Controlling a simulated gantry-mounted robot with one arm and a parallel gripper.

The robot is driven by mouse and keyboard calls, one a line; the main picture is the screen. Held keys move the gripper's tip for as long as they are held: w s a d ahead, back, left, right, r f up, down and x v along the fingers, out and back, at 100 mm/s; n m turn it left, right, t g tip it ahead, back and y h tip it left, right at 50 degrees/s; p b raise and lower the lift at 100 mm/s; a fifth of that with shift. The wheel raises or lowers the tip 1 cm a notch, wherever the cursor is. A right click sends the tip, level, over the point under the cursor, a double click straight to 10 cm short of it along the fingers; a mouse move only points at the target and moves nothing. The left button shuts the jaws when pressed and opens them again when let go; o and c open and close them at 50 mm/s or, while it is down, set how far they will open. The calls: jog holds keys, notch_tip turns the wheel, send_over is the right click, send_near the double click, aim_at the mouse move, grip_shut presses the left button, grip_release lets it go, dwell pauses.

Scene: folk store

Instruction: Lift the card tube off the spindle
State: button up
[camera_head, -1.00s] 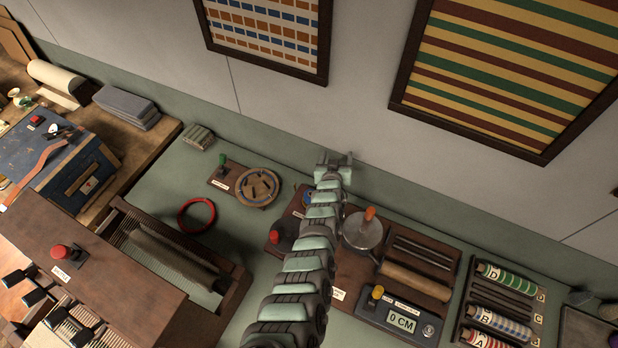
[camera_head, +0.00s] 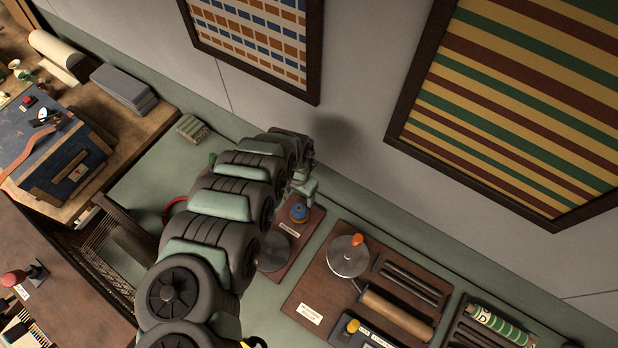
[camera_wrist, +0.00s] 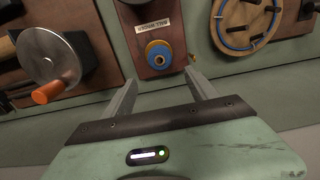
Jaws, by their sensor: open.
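A small round piece, blue around a tan centre, stands on a labelled brown board. It shows in the head view (camera_head: 299,212) and the wrist view (camera_wrist: 158,52). It appears to be the blue-wound tube on its spindle; I cannot tell card from spindle apart. My gripper (camera_wrist: 163,76) is open and empty, its two fingers pointing toward the piece, with the piece just beyond and between the tips in the picture. They look apart from it. In the head view my gripper (camera_head: 304,184) is just behind the piece, partly hidden by my arm.
A metal drum with an orange handle (camera_head: 349,255) stands to the right on another board, beside a tan roller (camera_head: 396,315). In the wrist view, a round wooden disc with blue cord (camera_wrist: 247,22) lies at upper right. The wall is close behind.

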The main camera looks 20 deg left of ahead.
aim_at(299, 207)
jog(key=shift+s+a+f+b, duration=0.1)
jog(key=shift+s+f+b, duration=0.25)
jog(key=shift+f+b, duration=0.25)
notch_tip(299, 207, down, 11)
jog(key=b, duration=0.9)
jog(key=shift+r, duration=0.1)
jog(key=c, duration=0.8)
jog(key=shift+r, duration=0.15)
jog(key=shift+r+p, duration=4.55)
jog(key=shift+r, duration=0.25)
